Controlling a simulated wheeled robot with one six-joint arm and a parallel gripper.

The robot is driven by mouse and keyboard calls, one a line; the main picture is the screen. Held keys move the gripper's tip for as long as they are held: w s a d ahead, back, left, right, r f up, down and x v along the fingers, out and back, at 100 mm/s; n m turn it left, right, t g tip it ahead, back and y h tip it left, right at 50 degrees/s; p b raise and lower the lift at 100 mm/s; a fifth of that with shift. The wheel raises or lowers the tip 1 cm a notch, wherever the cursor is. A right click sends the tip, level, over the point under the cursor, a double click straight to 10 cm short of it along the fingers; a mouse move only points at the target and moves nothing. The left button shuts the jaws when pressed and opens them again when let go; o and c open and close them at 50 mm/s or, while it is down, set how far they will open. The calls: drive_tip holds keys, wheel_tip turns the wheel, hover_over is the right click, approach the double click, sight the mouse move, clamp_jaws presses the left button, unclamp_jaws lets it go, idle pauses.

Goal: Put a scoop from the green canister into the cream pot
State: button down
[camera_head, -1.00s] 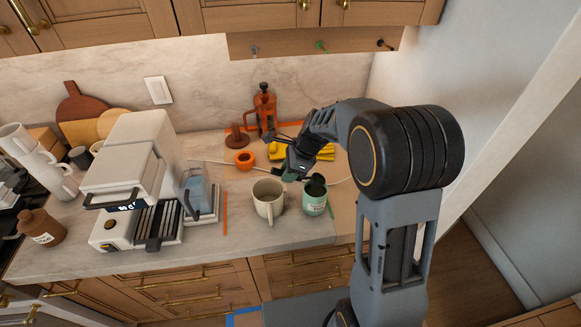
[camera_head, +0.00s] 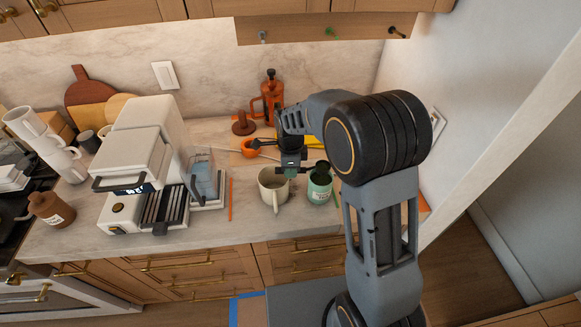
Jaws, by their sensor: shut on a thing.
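The green canister (camera_head: 319,194) stands upright on the counter, with a pale label on its front and a dark open mouth. The cream pot (camera_head: 272,193), mug-shaped with a handle, stands upright just left of it, and its inside looks pale. My gripper (camera_head: 290,165) is above and slightly behind the gap between the two. It is shut on a dark scoop (camera_head: 319,174), whose end shows at the canister's mouth. I cannot tell whether the scoop's bowl is inside or just above the rim, or what it carries. My arm hides part of the counter behind.
A white coffee machine (camera_head: 140,165) stands to the left, with an orange stick (camera_head: 230,199) between it and the pot. Behind are an orange ring-shaped item (camera_head: 249,149), a brown press (camera_head: 270,95) and yellow items (camera_head: 313,141). The counter's front strip is clear.

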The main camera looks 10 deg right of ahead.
drive_tip(key=shift+r, duration=2)
drive_tip(key=shift+s, duration=0.1)
